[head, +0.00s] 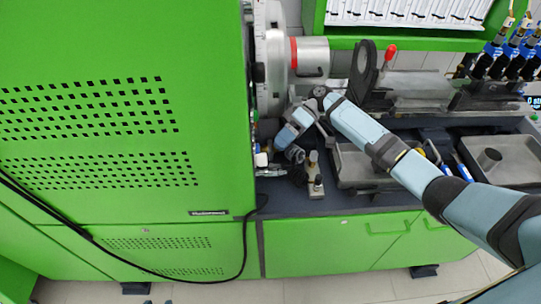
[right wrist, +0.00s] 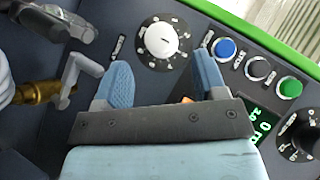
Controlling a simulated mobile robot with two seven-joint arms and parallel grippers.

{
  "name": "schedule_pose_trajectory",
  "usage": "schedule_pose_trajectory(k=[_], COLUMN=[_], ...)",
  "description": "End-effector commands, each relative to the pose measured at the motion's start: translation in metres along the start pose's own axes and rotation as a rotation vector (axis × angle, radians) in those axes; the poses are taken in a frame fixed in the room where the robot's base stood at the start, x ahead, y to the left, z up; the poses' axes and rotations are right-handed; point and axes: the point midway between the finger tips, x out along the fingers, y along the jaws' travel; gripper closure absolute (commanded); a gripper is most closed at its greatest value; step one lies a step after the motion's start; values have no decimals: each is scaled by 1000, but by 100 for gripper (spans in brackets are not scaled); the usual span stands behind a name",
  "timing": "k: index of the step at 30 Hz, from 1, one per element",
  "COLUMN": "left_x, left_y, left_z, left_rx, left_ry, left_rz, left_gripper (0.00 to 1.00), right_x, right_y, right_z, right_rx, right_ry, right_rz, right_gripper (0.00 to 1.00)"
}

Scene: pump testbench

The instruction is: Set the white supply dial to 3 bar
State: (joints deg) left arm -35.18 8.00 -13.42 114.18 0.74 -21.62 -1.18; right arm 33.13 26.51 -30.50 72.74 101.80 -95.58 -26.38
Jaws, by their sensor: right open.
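The white supply dial (right wrist: 161,40) shows in the right wrist view, on a round black scale on a dark panel. Its short dark pointer mark is visible, but the scale figures are too small to read. My right gripper (right wrist: 162,62) is open, with its two blue fingers apart on the near side of the dial. The dial lies ahead of the gap and nothing is held. In the head view my right gripper (head: 292,152) is beside the green cabinet's right side, where the dial cannot be made out. My left gripper is not in view.
Blue (right wrist: 226,47) and green (right wrist: 290,87) buttons, a second black dial (right wrist: 302,132) and a green display (right wrist: 262,125) sit right of the white dial. A brass fitting (right wrist: 38,93) is at left. The green cabinet (head: 120,100) and a metal tray (head: 352,168) flank my right arm.

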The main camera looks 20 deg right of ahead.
Motion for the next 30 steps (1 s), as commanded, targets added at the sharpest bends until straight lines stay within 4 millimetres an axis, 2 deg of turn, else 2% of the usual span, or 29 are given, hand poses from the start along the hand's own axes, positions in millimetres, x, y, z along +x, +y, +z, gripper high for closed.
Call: schedule_pose_trajectory(k=[3,6,12,17,30], left_x=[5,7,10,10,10], left_y=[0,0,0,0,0], left_z=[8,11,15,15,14], left_rx=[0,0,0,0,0], left_ry=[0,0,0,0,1], left_rz=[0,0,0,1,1], left_gripper=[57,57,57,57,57], right_x=[-28,-47,-72,-78,-78], right_y=[3,2,1,0,0], right_z=[1,1,0,0,0], right_rx=[0,0,0,0,0], right_ry=[1,0,0,-1,-1], right_rz=[3,2,1,0,0], right_gripper=[35,35,35,35,35])
